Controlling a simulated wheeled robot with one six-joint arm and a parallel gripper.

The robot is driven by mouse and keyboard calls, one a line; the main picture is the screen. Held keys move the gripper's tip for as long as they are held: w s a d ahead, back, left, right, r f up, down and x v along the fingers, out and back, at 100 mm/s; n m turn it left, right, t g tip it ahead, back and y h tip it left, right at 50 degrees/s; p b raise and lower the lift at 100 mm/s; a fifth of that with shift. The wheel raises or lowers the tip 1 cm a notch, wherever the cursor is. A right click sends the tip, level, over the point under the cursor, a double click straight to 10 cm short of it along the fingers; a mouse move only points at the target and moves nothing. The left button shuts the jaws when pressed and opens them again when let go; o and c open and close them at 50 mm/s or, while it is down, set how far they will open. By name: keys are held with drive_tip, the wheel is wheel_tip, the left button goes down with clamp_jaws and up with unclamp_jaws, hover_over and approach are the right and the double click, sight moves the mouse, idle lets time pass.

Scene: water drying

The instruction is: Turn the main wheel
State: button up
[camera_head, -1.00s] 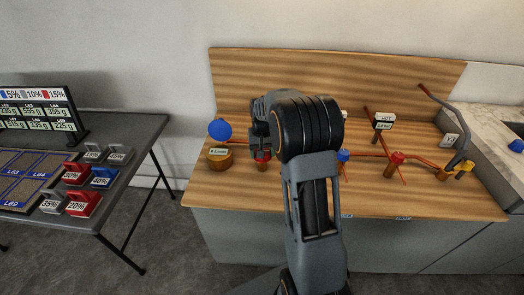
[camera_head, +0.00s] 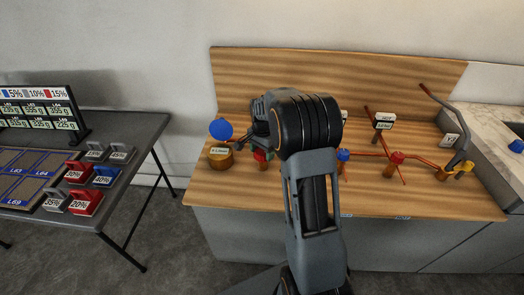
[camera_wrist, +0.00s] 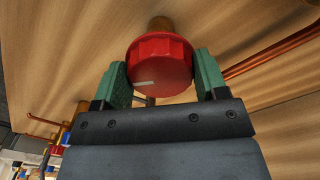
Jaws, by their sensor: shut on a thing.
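A red round wheel (camera_wrist: 160,66) with a white mark on its face sits on a brass-coloured stem, close up in the wrist view. My gripper (camera_wrist: 160,76) has one green finger on each side of it and is shut on it. In the head view my gripper (camera_head: 262,150) is at the pipework on the wooden bench, and the red wheel there is mostly hidden behind it. A large blue wheel (camera_head: 220,130) stands to its left. I cannot read which wheel is labelled main.
A blue valve (camera_head: 343,155), another red valve (camera_head: 397,158) and a yellow valve (camera_head: 463,168) sit along copper pipes to the right. A wooden backboard (camera_head: 300,68) stands behind. A grey table (camera_head: 130,140) with several labelled blocks is at left, with floor between.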

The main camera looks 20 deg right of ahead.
sight(262, 151)
drive_tip(key=shift+w+r+m, duration=0.15)
drive_tip(key=shift+m, duration=0.35)
drive_tip(key=o, duration=0.7)
drive_tip(key=shift+a, duration=0.1)
drive_tip(key=shift+o, duration=1.1)
wheel_tip(262, 151, up, 14)
drive_tip(key=shift+f, duration=0.2)
